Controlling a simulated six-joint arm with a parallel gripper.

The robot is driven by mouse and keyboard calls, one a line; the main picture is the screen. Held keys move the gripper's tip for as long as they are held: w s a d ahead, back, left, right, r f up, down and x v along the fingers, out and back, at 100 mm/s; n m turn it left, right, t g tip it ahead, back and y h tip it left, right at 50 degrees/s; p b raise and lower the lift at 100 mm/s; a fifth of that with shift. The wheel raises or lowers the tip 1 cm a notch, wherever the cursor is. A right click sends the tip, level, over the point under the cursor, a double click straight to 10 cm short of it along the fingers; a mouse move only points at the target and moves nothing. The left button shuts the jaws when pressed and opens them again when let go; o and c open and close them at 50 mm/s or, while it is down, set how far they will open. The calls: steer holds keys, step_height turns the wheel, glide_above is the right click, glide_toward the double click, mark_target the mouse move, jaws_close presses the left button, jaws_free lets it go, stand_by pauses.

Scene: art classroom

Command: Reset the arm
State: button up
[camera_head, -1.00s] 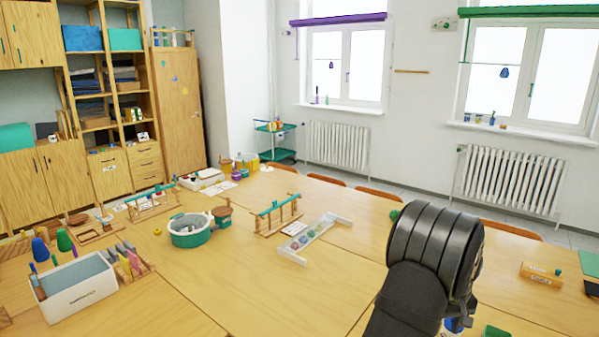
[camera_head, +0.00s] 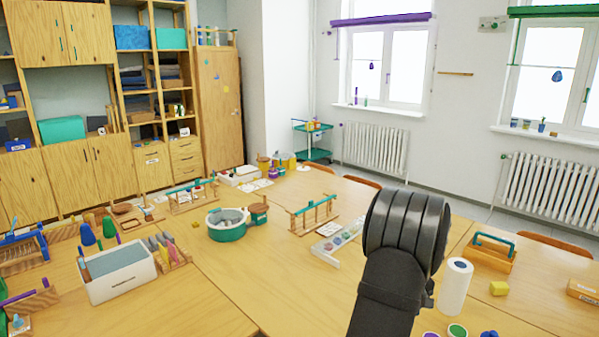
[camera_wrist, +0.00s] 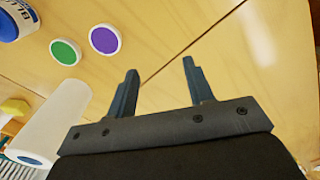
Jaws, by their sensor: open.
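My gripper (camera_wrist: 158,92) shows in the wrist view with its two dark fingers spread apart and nothing between them. Bare wooden table (camera_wrist: 215,62) lies beyond the fingers. In the head view my black arm rises at the lower right over the table (camera_head: 270,285). It hides part of the table behind it, and the gripper's fingers do not show there.
A white paper roll (camera_head: 456,287) stands right of my arm; it also shows in the wrist view (camera_wrist: 50,125). Green (camera_wrist: 65,52) and purple (camera_wrist: 105,39) discs lie nearby. A wooden carrier (camera_head: 490,255), a teal tub (camera_head: 227,229) and a white box (camera_head: 118,282) stand around the table.

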steer(key=w+a+n, duration=0.1)
steer(key=w+a, duration=0.1)
steer(key=a, duration=0.7)
steer(key=w+a+n, duration=0.2)
steer(key=w+a, duration=0.1)
steer(key=a, duration=0.6)
steer(key=shift+w+a+n, duration=0.25)
steer(key=shift+w+n, duration=0.05)
